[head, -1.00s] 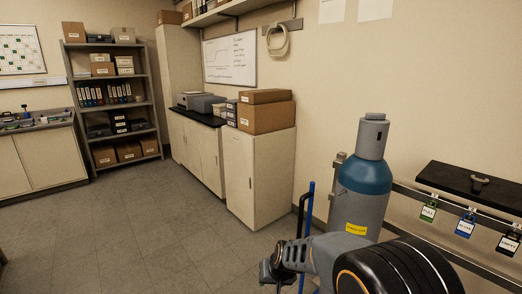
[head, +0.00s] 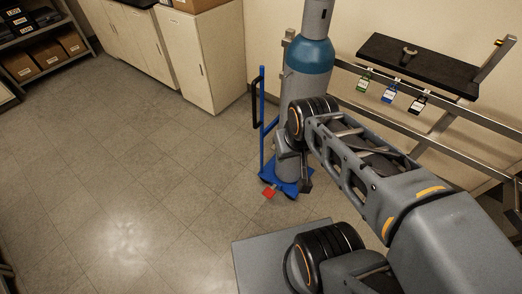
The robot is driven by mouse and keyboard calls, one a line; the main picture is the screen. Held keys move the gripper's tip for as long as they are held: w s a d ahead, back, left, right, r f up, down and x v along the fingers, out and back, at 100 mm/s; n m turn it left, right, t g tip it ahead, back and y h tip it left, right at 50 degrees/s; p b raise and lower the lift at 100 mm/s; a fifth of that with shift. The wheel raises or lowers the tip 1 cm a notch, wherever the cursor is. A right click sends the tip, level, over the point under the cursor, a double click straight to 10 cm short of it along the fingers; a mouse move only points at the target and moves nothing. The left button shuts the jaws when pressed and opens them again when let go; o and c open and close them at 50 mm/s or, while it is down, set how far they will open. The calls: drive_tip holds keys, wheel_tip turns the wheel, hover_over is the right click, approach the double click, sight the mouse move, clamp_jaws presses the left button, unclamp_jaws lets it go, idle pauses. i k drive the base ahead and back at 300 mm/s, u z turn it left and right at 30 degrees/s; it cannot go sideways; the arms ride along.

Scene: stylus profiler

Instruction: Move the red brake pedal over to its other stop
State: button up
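The red brake pedal (head: 269,193) sticks out low at the front left corner of a blue cart base (head: 284,183), close to the floor. The cart carries a tall grey gas cylinder with a teal band (head: 309,57) and has a blue upright (head: 262,125) with a black handle. My gripper (head: 299,172) is in front of the cylinder, above and to the right of the pedal, and looks apart from it. It is small and seen against the grey cylinder, so its opening is unclear. Nothing is seen held in it.
A metal rail (head: 445,112) runs along the wall right of the cylinder, with green, blue and black tagged padlocks (head: 390,91) and a black shelf (head: 420,66) above. A cream cabinet (head: 205,60) stands behind left. The floor left of the cart is clear.

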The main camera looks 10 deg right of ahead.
sight(269, 192)
drive_tip(key=u, duration=0.6)
drive_tip(key=k, duration=1.35)
drive_tip(key=u, duration=0.25)
drive_tip(key=i, duration=0.4)
drive_tip(key=z, duration=0.85)
drive_tip(key=i, duration=1.35)
drive_tip(key=u, duration=0.5)
